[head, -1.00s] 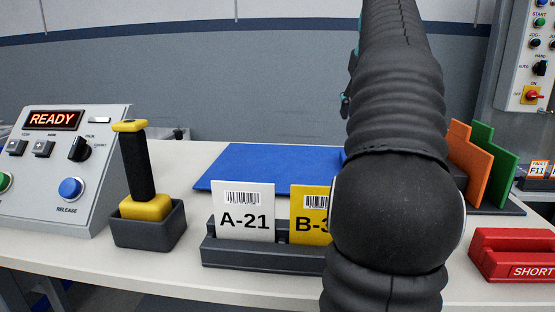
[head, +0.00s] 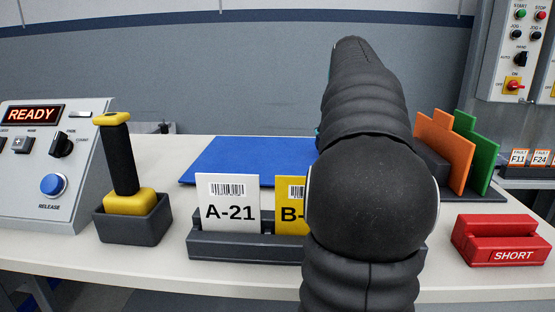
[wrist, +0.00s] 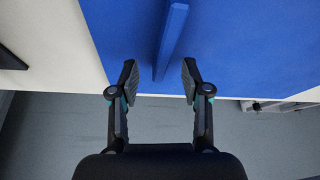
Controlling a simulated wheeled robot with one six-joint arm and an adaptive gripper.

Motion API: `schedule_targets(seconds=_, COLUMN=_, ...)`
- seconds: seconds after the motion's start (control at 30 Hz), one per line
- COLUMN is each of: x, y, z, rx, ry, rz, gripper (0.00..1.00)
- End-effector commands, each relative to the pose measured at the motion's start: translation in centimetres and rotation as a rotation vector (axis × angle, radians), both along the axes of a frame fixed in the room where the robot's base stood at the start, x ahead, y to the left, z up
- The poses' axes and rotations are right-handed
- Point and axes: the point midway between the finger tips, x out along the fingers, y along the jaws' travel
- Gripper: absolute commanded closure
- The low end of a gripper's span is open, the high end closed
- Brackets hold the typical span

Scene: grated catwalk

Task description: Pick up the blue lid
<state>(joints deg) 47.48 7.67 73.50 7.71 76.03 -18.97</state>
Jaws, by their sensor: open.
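The blue lid (head: 255,160) is a flat blue panel lying on the bench behind the card holder; its right part is hidden by my arm in the head view. In the wrist view, the lid (wrist: 240,50) fills much of the upper picture, with a raised blue bar (wrist: 172,40) running along it. My gripper (wrist: 160,80) is open and empty, its fingers on either side of the near end of the bar in that view. I cannot tell how far above the lid the fingertips are. My arm hides the gripper in the head view.
A grey holder (head: 225,246) with A-21 (head: 230,212) and yellow (head: 289,205) cards stands in front of the lid. A yellow-black handle (head: 120,160) sits in a dark cup at left, by a control box (head: 45,170). Orange (head: 448,150) and green (head: 484,155) plates and a red block (head: 500,240) are at right.

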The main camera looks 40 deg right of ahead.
Motion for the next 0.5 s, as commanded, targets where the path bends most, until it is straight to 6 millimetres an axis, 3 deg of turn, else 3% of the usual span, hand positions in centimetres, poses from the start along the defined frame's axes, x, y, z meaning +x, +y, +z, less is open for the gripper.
schedule_targets(seconds=0.37, x=0.4, y=-0.21, z=-0.98, rx=0.0, ry=-0.001, rz=0.0, gripper=0.53)
schedule_targets(seconds=0.5, x=0.42, y=-0.19, z=-0.98, rx=-0.001, ry=-0.001, rz=0.001, gripper=0.88)
